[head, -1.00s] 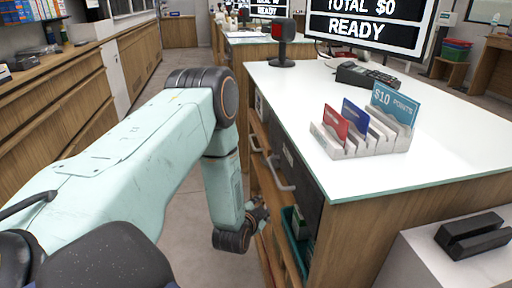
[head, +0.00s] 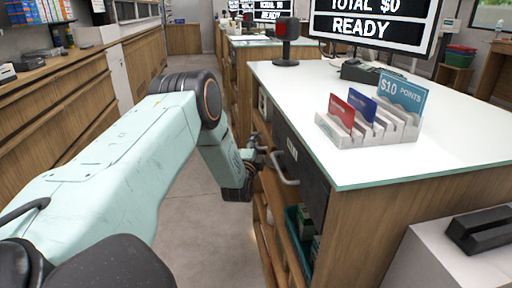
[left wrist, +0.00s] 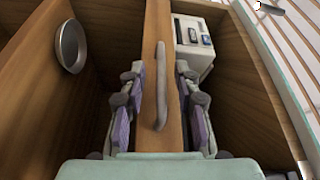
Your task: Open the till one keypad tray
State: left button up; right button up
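A narrow wooden front, likely the keypad tray (left wrist: 151,35), carries a grey bar handle (left wrist: 160,88) and runs between two open compartments in the left wrist view. My left gripper (left wrist: 160,112) is open, its fingers on either side of the handle with gaps visible. Whether they reach past the bar is unclear. In the head view my left gripper (head: 261,157) is at the counter's left face, partly hidden by my wrist. The tray front is mostly hidden there. My right gripper is not in view.
A dark drawer front (head: 304,172) with its own handle (head: 284,168) is close beside the gripper. A white device (left wrist: 193,48) sits in the neighbouring compartment. Card holder (head: 365,135) and scanner (head: 286,42) stand on the countertop (head: 440,160). The aisle floor is clear.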

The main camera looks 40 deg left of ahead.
pick_arm(q)
jog(key=shift+w+a+r, duration=0.1)
jog(key=shift+w+a, duration=0.15)
jog(key=shift+w, duration=0.2)
grip_shut()
dwell(0.6)
